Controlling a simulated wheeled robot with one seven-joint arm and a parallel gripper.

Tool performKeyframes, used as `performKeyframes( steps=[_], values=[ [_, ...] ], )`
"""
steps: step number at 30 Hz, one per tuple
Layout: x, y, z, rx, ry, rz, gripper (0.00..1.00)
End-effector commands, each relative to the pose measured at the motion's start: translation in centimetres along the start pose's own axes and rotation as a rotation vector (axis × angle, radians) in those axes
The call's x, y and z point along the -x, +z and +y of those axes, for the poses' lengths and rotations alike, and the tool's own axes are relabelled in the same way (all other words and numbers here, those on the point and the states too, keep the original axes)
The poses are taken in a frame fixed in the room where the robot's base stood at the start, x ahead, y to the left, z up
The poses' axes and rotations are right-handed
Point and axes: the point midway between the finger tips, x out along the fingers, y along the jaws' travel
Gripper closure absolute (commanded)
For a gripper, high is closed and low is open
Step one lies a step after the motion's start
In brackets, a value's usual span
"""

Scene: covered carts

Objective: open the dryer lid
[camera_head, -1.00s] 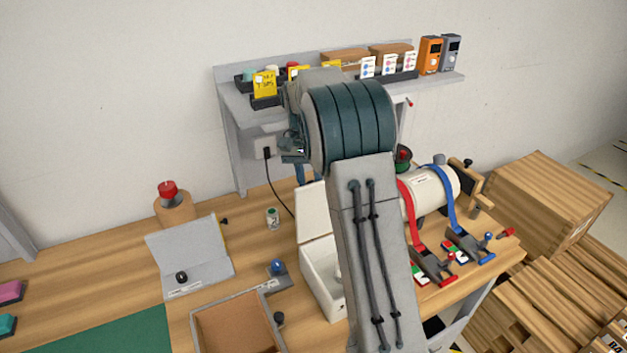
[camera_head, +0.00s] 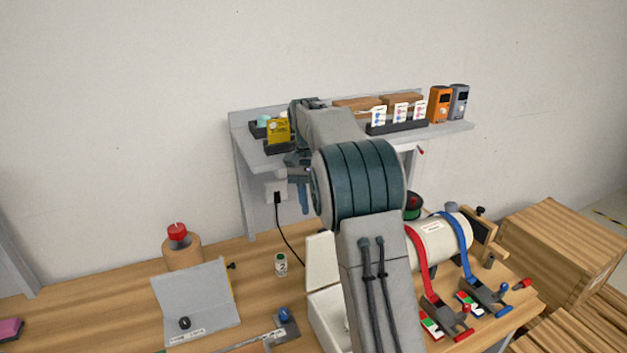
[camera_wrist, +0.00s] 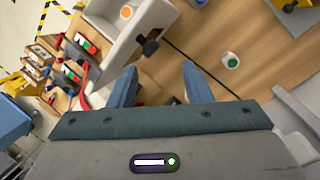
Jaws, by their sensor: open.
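No label that I can read names the dryer. A white box (camera_head: 323,306) with a raised white panel (camera_head: 321,259) at its back stands on the bench, partly hidden by my arm. In the wrist view a pale open box (camera_wrist: 112,45) with a black knob beside it lies beyond the fingers. A grey hinged panel (camera_head: 196,295) with a black knob stands tilted further left. My gripper (camera_head: 304,197) is above the bench in front of the shelf, its blue fingers pointing down. In the wrist view the gripper (camera_wrist: 159,85) is open, with nothing between the fingers.
A small white jar (camera_head: 281,265) stands left of the white box. A white cylinder (camera_head: 440,241) with red and blue straps and toggle clamps (camera_head: 446,314) is on the right. A shelf (camera_head: 250,141) with bins and a dangling cable stands behind. A red-topped post (camera_head: 180,247) is at left.

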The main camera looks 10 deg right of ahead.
Motion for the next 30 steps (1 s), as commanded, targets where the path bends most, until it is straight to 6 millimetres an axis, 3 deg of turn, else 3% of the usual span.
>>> performKeyframes(
  steps=[6, 12, 27, 28, 30],
  values=[
    [3.7, 0.0, -0.1, 0.001, -0.002, 0.002, 0.55],
    [6.1, 0.1, -0.1, 0.002, -0.002, 0.001, 0.55],
    [7.2, 0.1, -0.1, 0.002, -0.001, -0.001, 0.55],
    [7.2, 0.1, -0.1, 0.002, -0.002, 0.000, 0.58],
    [7.2, 0.2, -0.1, 0.001, -0.004, 0.001, 0.77]
  ],
)
